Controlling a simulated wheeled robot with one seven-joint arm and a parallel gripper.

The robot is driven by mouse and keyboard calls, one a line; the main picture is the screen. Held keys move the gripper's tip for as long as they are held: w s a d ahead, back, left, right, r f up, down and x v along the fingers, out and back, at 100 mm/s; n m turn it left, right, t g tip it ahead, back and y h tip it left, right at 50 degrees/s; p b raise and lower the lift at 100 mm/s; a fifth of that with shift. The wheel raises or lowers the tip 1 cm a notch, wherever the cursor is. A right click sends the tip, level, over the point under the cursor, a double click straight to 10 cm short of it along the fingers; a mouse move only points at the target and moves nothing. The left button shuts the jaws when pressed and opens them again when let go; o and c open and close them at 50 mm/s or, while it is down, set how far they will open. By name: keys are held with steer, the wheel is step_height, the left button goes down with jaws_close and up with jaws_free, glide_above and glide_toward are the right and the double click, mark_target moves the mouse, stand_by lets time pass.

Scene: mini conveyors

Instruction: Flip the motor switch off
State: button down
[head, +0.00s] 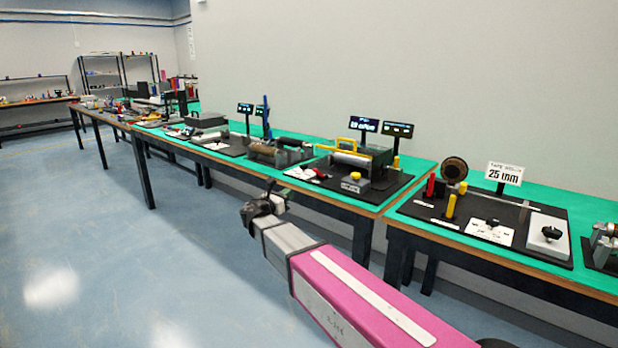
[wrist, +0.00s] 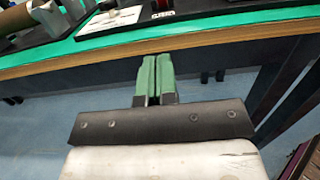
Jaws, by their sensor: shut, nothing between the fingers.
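My gripper (wrist: 155,78) shows in the wrist view with its two green fingers together and nothing between them. It points at the bench's front edge (wrist: 130,57). In the head view the dark end of my arm is in front of the bench, over the floor side and apart from the devices. A mini conveyor (head: 276,153) with a roller and a larger unit with a yellow handle (head: 350,148) stand on the green-topped bench beyond it. I cannot tell which small control is the motor switch.
Small display screens (head: 364,124) stand behind the units. A right-hand table (head: 450,225) holds a tape station with a "25 mm" sign (head: 504,173). More cluttered benches run to the far left. The blue floor (head: 120,265) at left is clear. Dark table legs stand below the bench.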

steer(key=shift+w, duration=0.1)
glide_toward(315, 172)
steer(key=w+f, duration=0.1)
steer(key=w+d+f, duration=0.1)
steer(key=w+f, duration=0.1)
steer(key=shift+d, duration=0.3)
steer(key=shift+w+d+r, duration=0.85)
steer(key=shift+w+r, duration=0.15)
steer(key=shift+r, duration=0.1)
steer(key=shift+w+d+r, duration=0.2)
steer(key=shift+w+r, duration=0.05)
steer(key=shift+r, duration=0.25)
steer(key=shift+w+r, duration=0.1)
steer(key=shift+d+r+g, duration=0.1)
steer(key=shift+r+g, duration=0.1)
steer(key=shift+g, duration=0.1)
